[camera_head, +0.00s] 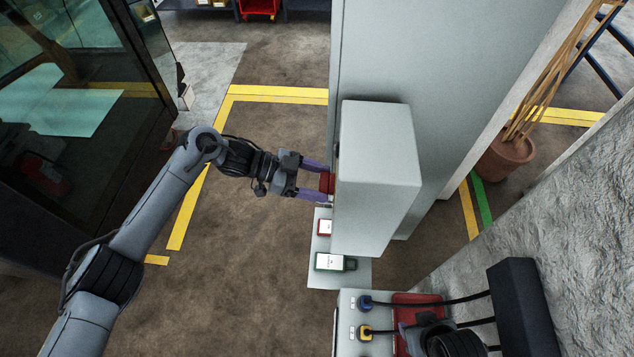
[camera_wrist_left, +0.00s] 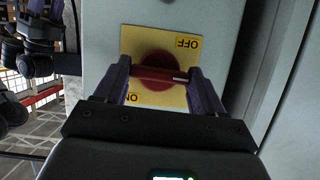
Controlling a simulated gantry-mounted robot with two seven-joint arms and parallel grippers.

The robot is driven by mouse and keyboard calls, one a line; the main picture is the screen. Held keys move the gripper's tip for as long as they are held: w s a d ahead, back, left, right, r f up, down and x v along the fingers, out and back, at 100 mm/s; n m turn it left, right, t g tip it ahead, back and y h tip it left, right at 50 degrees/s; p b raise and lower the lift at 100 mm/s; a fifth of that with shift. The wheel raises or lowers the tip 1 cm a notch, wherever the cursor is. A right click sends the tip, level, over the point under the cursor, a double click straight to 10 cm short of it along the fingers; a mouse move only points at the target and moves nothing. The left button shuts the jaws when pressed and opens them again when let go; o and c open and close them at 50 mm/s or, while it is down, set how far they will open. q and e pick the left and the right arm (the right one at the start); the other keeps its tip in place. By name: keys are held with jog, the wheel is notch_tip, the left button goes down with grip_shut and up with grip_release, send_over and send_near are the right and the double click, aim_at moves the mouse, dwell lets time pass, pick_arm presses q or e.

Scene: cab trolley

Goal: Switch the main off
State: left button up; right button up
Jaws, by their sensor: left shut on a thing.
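The main switch is a red rotary handle (camera_wrist_left: 158,78) on a yellow plate (camera_wrist_left: 182,99) marked OFF and ON, on the side of a grey box (camera_head: 378,170). The lettering is upside down in the left wrist view. My left gripper (camera_wrist_left: 158,84) is shut on the red handle, one finger at each end of its bar. The bar lies roughly level there, with a pale mark near its right end. In the head view only a bit of the red handle (camera_head: 327,182) shows between the left fingertips (camera_head: 316,181). My right gripper (camera_head: 412,326) shows partly at the bottom; its jaws are unclear.
A unit with blue (camera_head: 365,302) and yellow (camera_head: 365,332) plugs stands nearer. A rough wall (camera_head: 560,230) rises at right. Floor left of the box is clear.

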pick_arm(q)
jog(key=shift+n, duration=0.3)
dwell(0.4)
jog(key=o, duration=1)
jog(key=shift+o, duration=0.2)
jog(key=shift+a, duration=0.1)
jog(key=b+v, duration=0.4)
jog(key=v, duration=0.6)
jog(key=shift+w+a+r, duration=0.15)
jog(key=shift+a+r, duration=0.05)
jog(key=shift+a, duration=0.05)
